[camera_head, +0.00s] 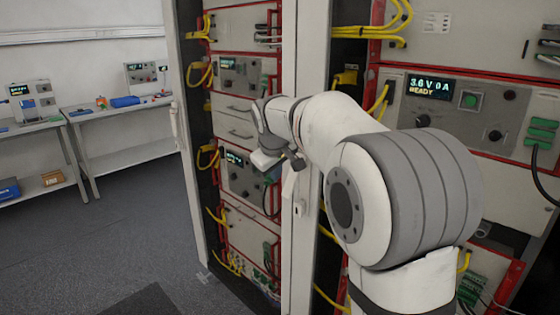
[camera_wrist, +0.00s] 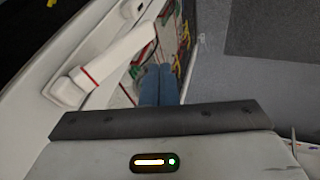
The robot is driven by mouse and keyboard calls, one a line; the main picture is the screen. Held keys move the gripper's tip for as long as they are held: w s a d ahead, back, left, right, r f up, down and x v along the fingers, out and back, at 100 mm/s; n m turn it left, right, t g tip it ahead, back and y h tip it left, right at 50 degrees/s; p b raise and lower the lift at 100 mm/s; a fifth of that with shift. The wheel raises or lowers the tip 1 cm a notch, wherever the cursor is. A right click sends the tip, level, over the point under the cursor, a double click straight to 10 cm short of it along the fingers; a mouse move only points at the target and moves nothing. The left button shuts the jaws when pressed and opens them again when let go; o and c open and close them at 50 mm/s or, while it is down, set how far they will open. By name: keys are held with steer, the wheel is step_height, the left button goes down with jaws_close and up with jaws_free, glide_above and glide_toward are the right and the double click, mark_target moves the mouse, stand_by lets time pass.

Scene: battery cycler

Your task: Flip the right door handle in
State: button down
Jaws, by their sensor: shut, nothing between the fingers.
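The right door handle (camera_wrist: 118,58) is a pale lever with red lines near its end. It shows in the wrist view, slanting across a pale door edge, and appears to stand out from its mount. In the head view, a pale handle part (camera_head: 289,184) shows on the narrow door edge, just below and right of my gripper (camera_head: 272,172). In the wrist view, my gripper's blue fingers (camera_wrist: 159,86) are together and empty, right of the lever, with no clear contact. My arm hides part of the door and cabinet in the head view.
A cabinet (camera_head: 240,105) with red-framed units and yellow cables stands behind my gripper. Its left door (camera_head: 185,130) stands open. Another rack (camera_head: 465,100) is at right. Benches (camera_head: 125,109) stand at the far left. The grey floor (camera_head: 90,235) between is clear.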

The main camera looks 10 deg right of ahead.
mark_target(286, 187)
steer(key=shift+w+d+f+p, duration=0.25)
steer(key=shift+w+d+f, duration=0.65)
steer(key=shift+f, duration=0.2)
steer(key=shift+w+d+f+p, duration=0.25)
steer(key=shift+w+d+f, duration=0.55)
steer(key=shift+f, duration=0.25)
